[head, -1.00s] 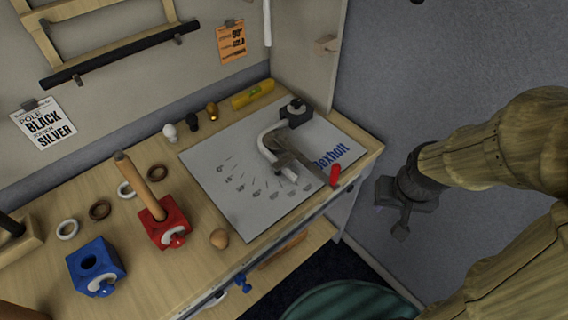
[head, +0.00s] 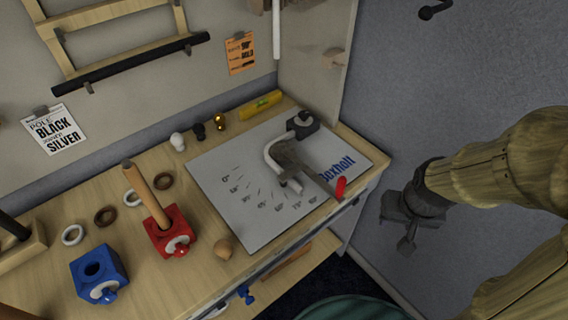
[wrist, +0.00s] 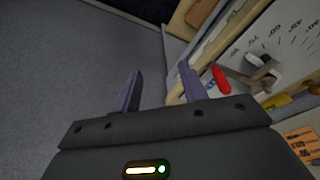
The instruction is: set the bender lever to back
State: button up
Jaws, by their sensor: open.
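The bender lever (head: 312,172) is a grey bar with a red grip (head: 341,187) at its end. It lies over a white plate (head: 238,205) printed with angle marks, and its grip points to the front right, at the plate's edge. A light curved tube (head: 270,152) and a dark block (head: 303,124) sit at the bender. My gripper (head: 407,245) is off the table to the right, apart from the lever. In the wrist view my gripper (wrist: 158,85) is open and empty, with the red grip (wrist: 221,79) just beyond its right finger.
A yellow level (head: 261,105) lies at the back. Free space lies right of the bench, before the grey wall.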

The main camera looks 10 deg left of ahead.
jog(key=m+g+y+p, duration=0.5)
jog(key=m+y+p, duration=0.2)
jog(key=m+y, duration=1)
send_near(342, 183)
jog(key=shift+w+d+f+n+y, duration=0.3)
jog(key=shift+w+d+f+y, duration=0.1)
jog(key=shift+w+d+f, duration=0.6)
jog(key=a+p, duration=0.1)
jog(key=a, duration=0.3)
jog(key=s+a+p, duration=0.1)
jog(key=a+p, duration=0.1)
jog(key=a, duration=0.2)
jog(key=s+a+p, duration=0.1)
jog(key=a, duration=0.3)
jog(key=shift+s+p, duration=0.1)
jog(key=shift+p, duration=0.25)
